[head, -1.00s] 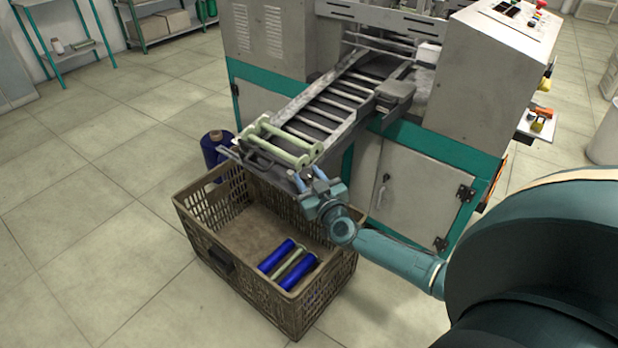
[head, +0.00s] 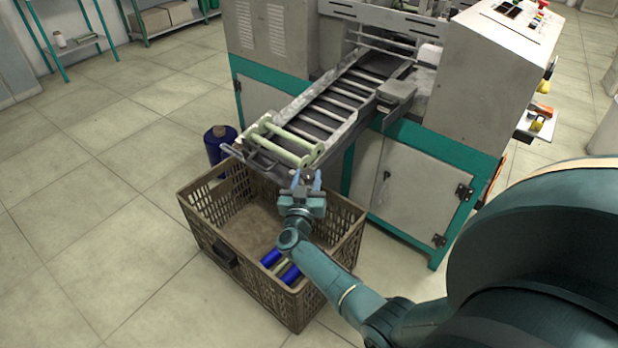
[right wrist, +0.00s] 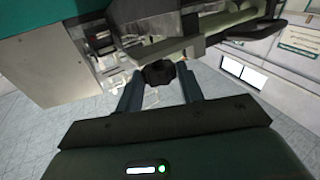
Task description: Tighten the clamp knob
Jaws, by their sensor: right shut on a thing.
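The clamp knob (right wrist: 160,73) is a dark, lobed knob under the end of the machine's chute. In the right wrist view it sits between the two fingers of my right gripper (right wrist: 160,88), which is shut on it. In the head view the right gripper (head: 307,181) points up at the chute's lower right corner, above the crate. The knob is small and mostly hidden by the fingers there. My left gripper is in neither view.
A brown crate (head: 215,243) below holds blue and pale bobbins (head: 290,273). A blue spool (head: 217,146) stands behind the crate. The floor at left is clear.

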